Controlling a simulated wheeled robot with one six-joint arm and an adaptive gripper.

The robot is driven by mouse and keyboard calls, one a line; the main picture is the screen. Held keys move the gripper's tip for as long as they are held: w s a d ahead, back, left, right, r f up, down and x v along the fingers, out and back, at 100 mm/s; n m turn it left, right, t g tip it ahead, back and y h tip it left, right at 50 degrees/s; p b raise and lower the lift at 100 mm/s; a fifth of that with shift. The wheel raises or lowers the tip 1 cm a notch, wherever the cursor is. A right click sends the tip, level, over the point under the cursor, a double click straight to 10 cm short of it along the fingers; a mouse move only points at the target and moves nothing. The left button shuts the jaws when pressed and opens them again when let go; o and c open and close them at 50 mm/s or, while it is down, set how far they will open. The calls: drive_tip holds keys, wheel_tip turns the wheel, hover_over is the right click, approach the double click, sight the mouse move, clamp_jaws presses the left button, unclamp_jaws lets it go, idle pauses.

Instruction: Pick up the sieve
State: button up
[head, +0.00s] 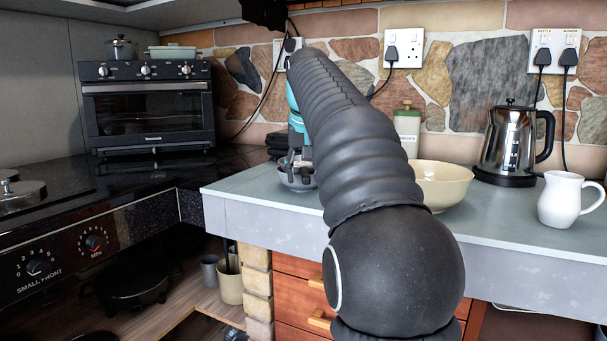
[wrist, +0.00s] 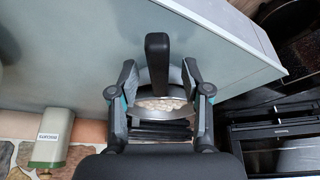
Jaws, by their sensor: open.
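The sieve shows in the wrist view as a round metal rim with a pale mesh bowl (wrist: 160,104) and a thick black handle (wrist: 157,62) pointing up the picture. In the head view its grey bowl (head: 298,180) sits at the left end of the grey-green counter, partly hidden by my gripper and arm. My gripper (head: 297,160) is open over it. In the wrist view my gripper (wrist: 159,78) has one finger on each side of the sieve, with the handle between them. I cannot tell whether either finger touches it. Nothing is held.
A dark object (head: 278,145) is behind the sieve. The counter's edge (head: 255,222) is close; the stove and oven (head: 150,112) lie left.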

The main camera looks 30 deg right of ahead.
drive_tip(key=shift+w+f, duration=0.1)
drive_tip(key=shift+f, duration=0.1)
clamp_jaws()
drive_tip(key=shift+r, duration=0.2)
